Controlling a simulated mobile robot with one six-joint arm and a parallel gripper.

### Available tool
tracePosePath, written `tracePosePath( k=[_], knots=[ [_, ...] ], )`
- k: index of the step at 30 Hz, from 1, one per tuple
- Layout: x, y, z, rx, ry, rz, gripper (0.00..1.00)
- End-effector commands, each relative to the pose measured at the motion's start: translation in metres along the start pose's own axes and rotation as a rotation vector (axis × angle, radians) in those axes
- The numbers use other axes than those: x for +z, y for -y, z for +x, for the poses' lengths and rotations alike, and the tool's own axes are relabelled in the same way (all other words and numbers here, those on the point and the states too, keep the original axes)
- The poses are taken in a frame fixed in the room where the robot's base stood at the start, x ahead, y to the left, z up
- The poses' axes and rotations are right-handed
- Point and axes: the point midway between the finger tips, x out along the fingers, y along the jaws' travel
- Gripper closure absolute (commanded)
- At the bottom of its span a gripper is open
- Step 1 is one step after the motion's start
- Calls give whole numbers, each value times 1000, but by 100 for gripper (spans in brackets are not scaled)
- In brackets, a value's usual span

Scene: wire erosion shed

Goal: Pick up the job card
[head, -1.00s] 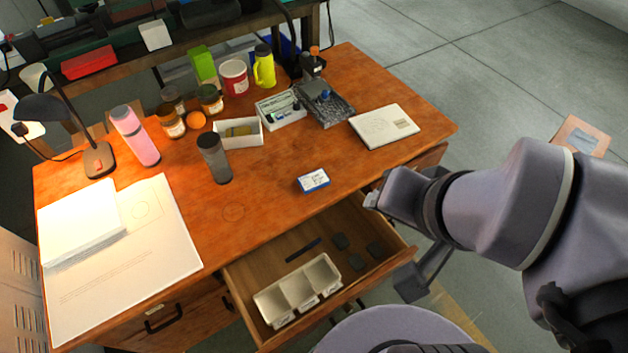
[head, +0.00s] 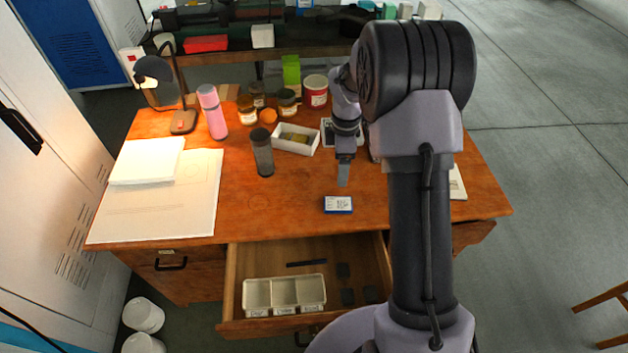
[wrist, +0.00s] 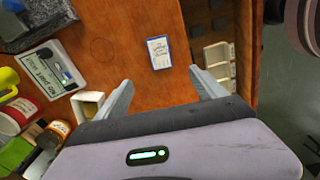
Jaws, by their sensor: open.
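The job card (head: 338,205) is a small white rectangle with blue edging and printed text. It lies flat on the wooden desk (head: 290,215) near its front edge, above the open drawer. In the wrist view the card (wrist: 159,53) lies beyond the fingertips, roughly centred between them. My gripper (head: 343,175) is over the desk, just behind the card in the head view. In the wrist view my gripper (wrist: 161,80) has its two fingers spread wide with nothing between them. The card is fully visible and apart from the fingers.
The open drawer (head: 235,285) holds a white three-part tray (head: 284,294) and dark pieces. A dark tumbler (head: 263,153) and white box (head: 296,139) stand left of my gripper. Papers and a lamp (head: 183,122) are at left. The desk around the card is clear.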

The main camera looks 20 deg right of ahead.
Motion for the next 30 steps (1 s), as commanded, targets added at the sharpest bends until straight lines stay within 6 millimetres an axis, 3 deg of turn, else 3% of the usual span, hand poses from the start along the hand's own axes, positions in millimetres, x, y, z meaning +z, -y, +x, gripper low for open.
tracePosePath(
  k=[6,10,17,24,30],
  knots=[
    [0,2,70,-6,0,-1,20],
    [0,2,103,-5,0,-1,20],
    [1,1,125,-3,-1,1,20],
    [4,0,170,-4,0,1,20],
    [4,0,169,-2,0,1,20]
  ],
)
